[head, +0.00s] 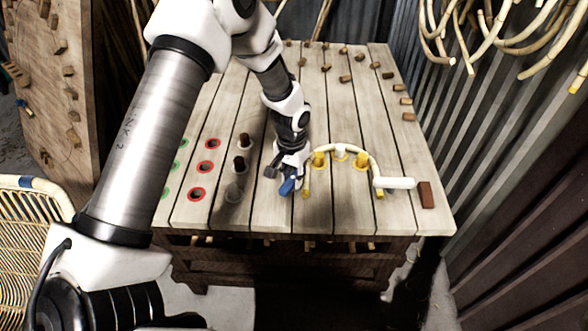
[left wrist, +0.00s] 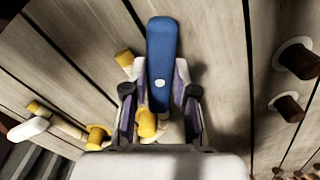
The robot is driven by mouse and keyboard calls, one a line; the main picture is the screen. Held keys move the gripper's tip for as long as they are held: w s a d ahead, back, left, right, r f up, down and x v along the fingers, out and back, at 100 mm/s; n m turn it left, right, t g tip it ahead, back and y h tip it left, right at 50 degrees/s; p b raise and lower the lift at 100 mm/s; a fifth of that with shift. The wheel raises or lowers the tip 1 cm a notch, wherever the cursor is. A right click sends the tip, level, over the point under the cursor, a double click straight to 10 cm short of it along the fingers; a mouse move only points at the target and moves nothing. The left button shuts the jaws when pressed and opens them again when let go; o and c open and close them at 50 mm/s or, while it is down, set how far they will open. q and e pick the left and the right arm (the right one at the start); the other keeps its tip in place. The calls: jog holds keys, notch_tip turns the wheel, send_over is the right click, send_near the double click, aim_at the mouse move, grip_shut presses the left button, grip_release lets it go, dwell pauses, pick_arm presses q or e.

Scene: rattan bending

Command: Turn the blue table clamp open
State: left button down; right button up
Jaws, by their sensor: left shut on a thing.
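The blue table clamp (head: 287,187) is at the table's near side, beside the left end of a bent rattan piece (head: 327,147). My left gripper (head: 284,176) reaches down to it from above. In the left wrist view, the clamp's blue lever (left wrist: 162,50) stands lengthwise between the two fingers of my left gripper (left wrist: 160,98), which is shut on it. A yellow part (left wrist: 147,124) shows at the lever's lower end. The clamp's base is mostly hidden by the gripper. My right gripper is in neither view.
The rattan arches around yellow pegs (head: 361,160), with a white cylinder (head: 394,183) at its right end and a brown block (head: 425,195) beside that. Dark pegs (head: 239,164) and red-ringed holes (head: 197,194) lie left. Small wooden blocks line the far and right edges.

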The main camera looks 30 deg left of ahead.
pick_arm(q)
jog(key=n+p, duration=0.2)
jog(key=n, duration=0.1)
jog(key=shift+r+n, duration=0.1)
jog(key=shift+n, duration=0.2)
jog(key=shift+d+n+p, duration=0.1)
jog(key=shift+n+p, duration=0.4)
jog(key=shift+n, duration=0.6)
jog(key=c, duration=1)
grip_release()
jog(key=shift+f, duration=0.2)
jog(key=shift+o, duration=0.4)
jog(key=shift+w+d, duration=0.1)
